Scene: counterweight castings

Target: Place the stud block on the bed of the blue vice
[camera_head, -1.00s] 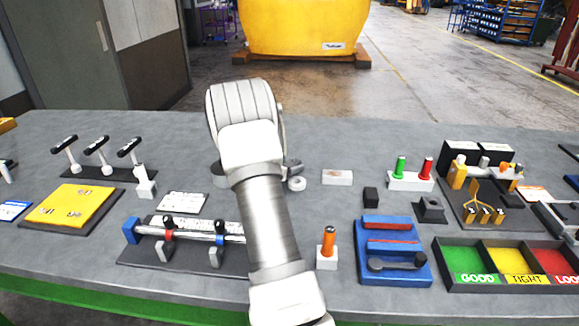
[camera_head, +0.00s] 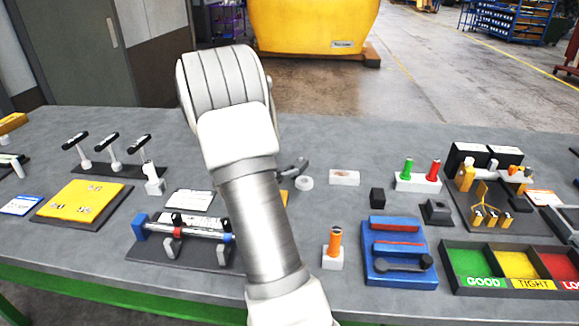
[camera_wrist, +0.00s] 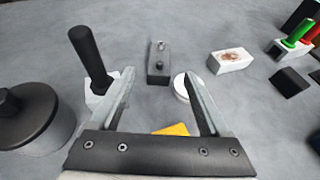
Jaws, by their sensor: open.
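The stud block (camera_wrist: 159,65) is a dark grey block with small studs on top, standing on the bench in the wrist view. My gripper (camera_wrist: 158,74) is open and empty, its two fingers spread on the near side of the block. The block appears between the fingertips, apart from them. In the head view my arm hides most of that area, and I cannot tell the block from my fingers there. The blue vice (camera_head: 388,248) stands at the front right of the bench, with a red strip and a dark handle.
A white disc (camera_wrist: 181,88) lies close by the right finger, and a black-handled white piece (camera_wrist: 92,62) stands by the left. A white block (camera_wrist: 230,61) lies to the right. An orange peg in a white base (camera_head: 333,250) stands left of the vice. Black block (camera_head: 377,198) behind it.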

